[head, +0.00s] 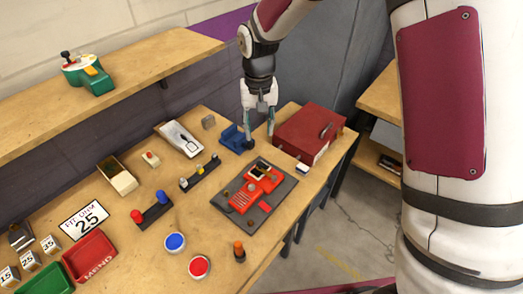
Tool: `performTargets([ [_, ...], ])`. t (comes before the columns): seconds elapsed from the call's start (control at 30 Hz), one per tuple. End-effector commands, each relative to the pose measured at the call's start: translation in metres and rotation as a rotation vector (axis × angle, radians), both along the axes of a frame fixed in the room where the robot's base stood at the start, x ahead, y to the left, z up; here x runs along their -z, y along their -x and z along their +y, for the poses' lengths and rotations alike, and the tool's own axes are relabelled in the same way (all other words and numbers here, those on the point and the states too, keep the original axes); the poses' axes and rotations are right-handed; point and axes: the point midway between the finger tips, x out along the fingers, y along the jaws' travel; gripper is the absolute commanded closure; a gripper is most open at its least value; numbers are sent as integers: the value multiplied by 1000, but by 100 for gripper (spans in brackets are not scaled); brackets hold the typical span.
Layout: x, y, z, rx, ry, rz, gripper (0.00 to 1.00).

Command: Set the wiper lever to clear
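No label reading wiper or clear can be made out, so I cannot tell for sure which part is the wiper lever. A white panel (181,138) with a black slot-like outline lies at the back of the bench. A dark bar with several small knobs (199,173) lies in front of it. My gripper (258,131) points down over the back right of the bench, its two fingers apart with nothing between them. It is right of the white panel, beside a blue holder (235,138), apart from both as far as I can see.
A red toolbox (309,135) stands right of my gripper. A dark board (284,188) with a red device lies in front. Red (199,266) and blue (174,242) round buttons and a red bin (90,257) are nearer. A green device (88,73) stands on the shelf.

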Motion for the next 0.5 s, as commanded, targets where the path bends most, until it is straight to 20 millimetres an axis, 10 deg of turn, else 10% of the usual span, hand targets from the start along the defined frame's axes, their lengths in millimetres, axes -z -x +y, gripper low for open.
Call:
performTargets([
  [0.5, 90, 2, 0, 0, 1, 4, 62],
])
